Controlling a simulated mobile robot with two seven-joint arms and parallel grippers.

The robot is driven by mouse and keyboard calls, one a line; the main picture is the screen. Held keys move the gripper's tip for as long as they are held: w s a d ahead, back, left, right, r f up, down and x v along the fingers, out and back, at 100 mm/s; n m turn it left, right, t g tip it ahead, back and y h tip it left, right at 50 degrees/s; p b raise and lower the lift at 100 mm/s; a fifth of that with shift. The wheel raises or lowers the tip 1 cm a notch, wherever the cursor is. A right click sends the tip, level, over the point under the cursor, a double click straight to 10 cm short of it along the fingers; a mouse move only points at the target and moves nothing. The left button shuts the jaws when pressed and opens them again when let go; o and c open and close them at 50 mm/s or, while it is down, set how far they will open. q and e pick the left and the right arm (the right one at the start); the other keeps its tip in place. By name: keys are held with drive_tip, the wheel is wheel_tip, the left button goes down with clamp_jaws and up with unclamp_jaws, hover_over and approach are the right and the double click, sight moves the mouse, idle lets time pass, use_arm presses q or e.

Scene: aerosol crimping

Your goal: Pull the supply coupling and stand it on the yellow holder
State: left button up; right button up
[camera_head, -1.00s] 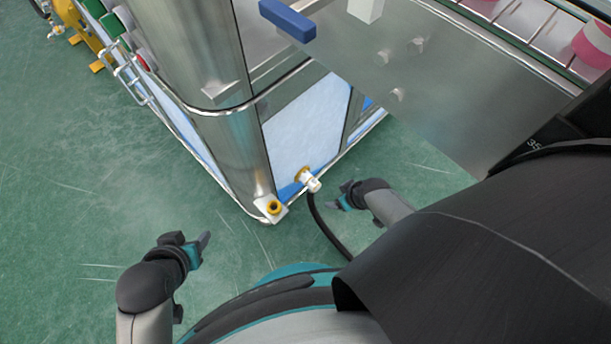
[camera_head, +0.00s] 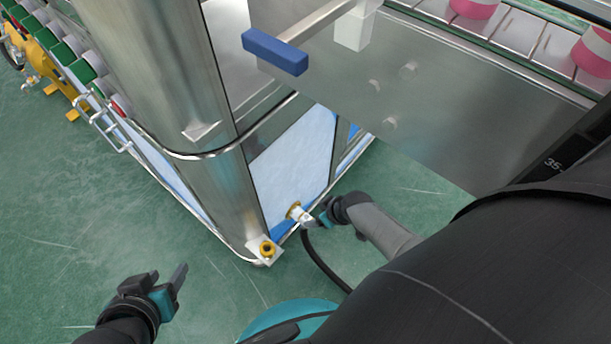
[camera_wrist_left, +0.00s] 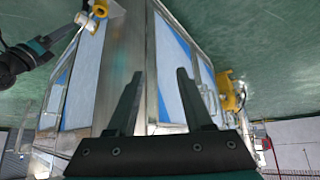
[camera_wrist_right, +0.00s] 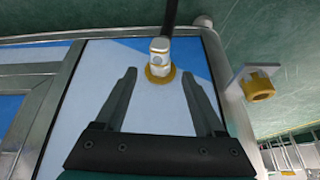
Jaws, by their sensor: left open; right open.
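The supply coupling (camera_head: 300,215) is a white fitting with a black hose, seated in a yellow ring low on the machine's side panel. In the right wrist view the coupling (camera_wrist_right: 160,47) lies ahead, between and just beyond the open fingertips. My right gripper (camera_head: 322,220) is open close beside it; the right wrist view shows its jaws (camera_wrist_right: 161,80) empty. The yellow holder (camera_head: 267,249) is a ring on a white bracket at the machine's lower corner; it also shows in the right wrist view (camera_wrist_right: 258,88). My left gripper (camera_head: 168,282) is open and empty, left of the machine.
The black hose (camera_head: 322,263) runs from the coupling down toward my base. The steel machine post (camera_head: 185,90) rises above the holder. A blue-ended handle (camera_head: 275,51) juts out higher up. Green floor (camera_head: 120,220) is clear at the left.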

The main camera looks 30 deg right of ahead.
sight(307, 218)
drive_tip(key=b+x, duration=0.3)
drive_tip(key=shift+f, duration=0.2)
drive_tip(key=shift+w+a+f+b, duration=0.1)
drive_tip(key=shift+w+f+b, duration=0.15)
drive_tip(key=shift+f+b, duration=0.25)
drive_tip(key=shift+w+a+f+b, duration=0.1)
drive_tip(key=shift+w+f+b, duration=0.05)
drive_tip(key=shift+b, duration=0.25)
drive_tip(key=shift+x, duration=1.15)
use_arm(q)
drive_tip(key=w+d+r+t+h, duration=0.2)
drive_tip(key=d+r+t+h, duration=0.1)
drive_tip(key=d+t, duration=0.5)
drive_tip(key=shift+r+n+t+h, duration=0.15)
drive_tip(key=shift+n+t+h, duration=0.15)
drive_tip(key=shift+t+h, duration=0.35)
use_arm(e)
drive_tip(key=shift+w+a+f, duration=0.15)
drive_tip(key=shift+w+f, duration=0.2)
drive_tip(key=shift+f, duration=0.25)
use_arm(q)
drive_tip(key=shift+d, duration=0.1)
use_arm(e)
drive_tip(key=shift+f, duration=0.1)
drive_tip(key=shift+c, duration=0.3)
